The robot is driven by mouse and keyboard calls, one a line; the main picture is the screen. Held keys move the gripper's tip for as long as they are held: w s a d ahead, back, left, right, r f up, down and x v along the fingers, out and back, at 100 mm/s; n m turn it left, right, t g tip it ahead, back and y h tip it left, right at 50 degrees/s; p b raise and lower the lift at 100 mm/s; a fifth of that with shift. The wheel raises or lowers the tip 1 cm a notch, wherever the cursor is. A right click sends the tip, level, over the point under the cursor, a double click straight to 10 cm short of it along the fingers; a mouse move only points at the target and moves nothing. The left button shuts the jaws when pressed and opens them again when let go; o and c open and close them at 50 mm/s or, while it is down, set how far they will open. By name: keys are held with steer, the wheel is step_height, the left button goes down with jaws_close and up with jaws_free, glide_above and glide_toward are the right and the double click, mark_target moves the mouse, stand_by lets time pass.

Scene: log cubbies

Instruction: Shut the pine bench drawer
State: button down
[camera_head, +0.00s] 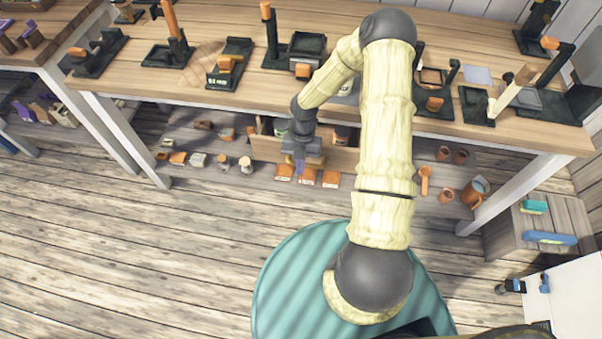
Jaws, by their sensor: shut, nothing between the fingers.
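The pine bench drawer (266,149) is under the long bench in the head view. It stands pulled out, with several small items visible inside it. My gripper (300,168) is shut and empty, pointing down at the drawer's front. It covers part of the drawer front, and I cannot tell whether it touches the wood. My arm hides the right end of the drawer.
The wooden bench top (455,130) above carries several dark stands and tools. Orange mugs (470,192) are at the right. A wooden crate (540,220) stands farther right. The plank floor at left is clear.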

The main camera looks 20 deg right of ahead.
steer(key=w+d+v, duration=0.1)
steer(key=v, duration=0.4)
steer(key=s+a+f+m+b, duration=0.1)
steer(key=s+a+f+b, duration=0.55)
steer(key=a+f, duration=0.75)
steer(key=s+a+f+b, duration=0.1)
steer(key=s+a+f, duration=0.3)
steer(key=s+f, duration=0.1)
steer(key=d+f+m+t+h+b, duration=0.1)
steer(key=d+f+t+h+b, duration=0.45)
steer(key=f, duration=0.25)
steer(key=w+r+n+t+h+b, duration=0.1)
steer(key=w+r+t+h+b, duration=0.1)
steer(key=r+t, duration=0.5)
steer(key=w+a+r+n+t+h+b, duration=0.1)
steer(key=w+r+t+h+b, duration=0.1)
steer(key=r+t, duration=0.4)
step_height(320, 180, up, 3)
steer(key=shift+w+f+t+b, duration=0.1)
steer(key=shift+w+t+b, duration=0.25)
steer(key=shift+w+b, duration=0.45)
steer(key=shift+s+a, duration=0.1)
steer(key=shift+s, duration=0.05)
